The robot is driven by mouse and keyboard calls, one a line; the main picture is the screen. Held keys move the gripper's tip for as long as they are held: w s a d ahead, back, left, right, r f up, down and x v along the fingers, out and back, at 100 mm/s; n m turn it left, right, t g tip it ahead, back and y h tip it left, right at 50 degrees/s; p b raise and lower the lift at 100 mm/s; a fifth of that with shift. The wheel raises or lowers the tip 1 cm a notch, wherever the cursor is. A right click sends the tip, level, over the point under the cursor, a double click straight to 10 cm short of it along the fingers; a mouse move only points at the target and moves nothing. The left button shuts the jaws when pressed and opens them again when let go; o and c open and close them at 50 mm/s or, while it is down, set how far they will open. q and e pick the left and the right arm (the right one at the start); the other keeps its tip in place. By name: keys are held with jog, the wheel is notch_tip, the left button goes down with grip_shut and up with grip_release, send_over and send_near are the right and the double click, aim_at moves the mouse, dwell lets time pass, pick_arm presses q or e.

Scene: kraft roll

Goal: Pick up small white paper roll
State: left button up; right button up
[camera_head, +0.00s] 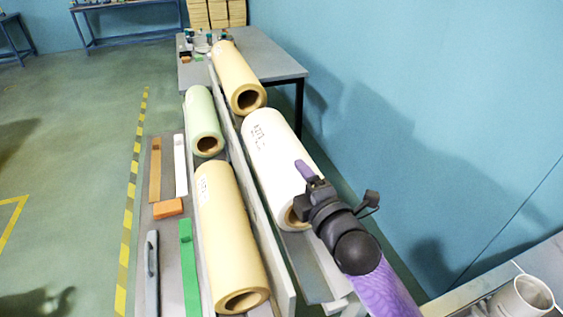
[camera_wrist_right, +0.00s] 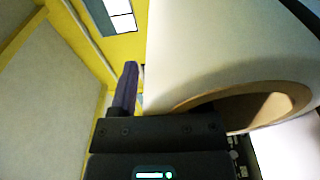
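The white paper roll (camera_head: 275,150) lies lengthwise on the right side of the rack, with dark printing on its upper face. One purple finger (camera_wrist_right: 126,90) is beside the roll's outer edge with a thin gap showing. The other finger is hidden, so the grip is unclear. My left gripper is not in view.
Yellow rolls lie behind the white roll (camera_head: 238,75) and to its left (camera_head: 228,235); a pale green roll (camera_head: 202,120) lies farther left. A raised divider (camera_head: 258,215) runs along the left side of the white roll. A blue wall (camera_head: 420,130) stands to the right.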

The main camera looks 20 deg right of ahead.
grip_shut()
dwell(1.1)
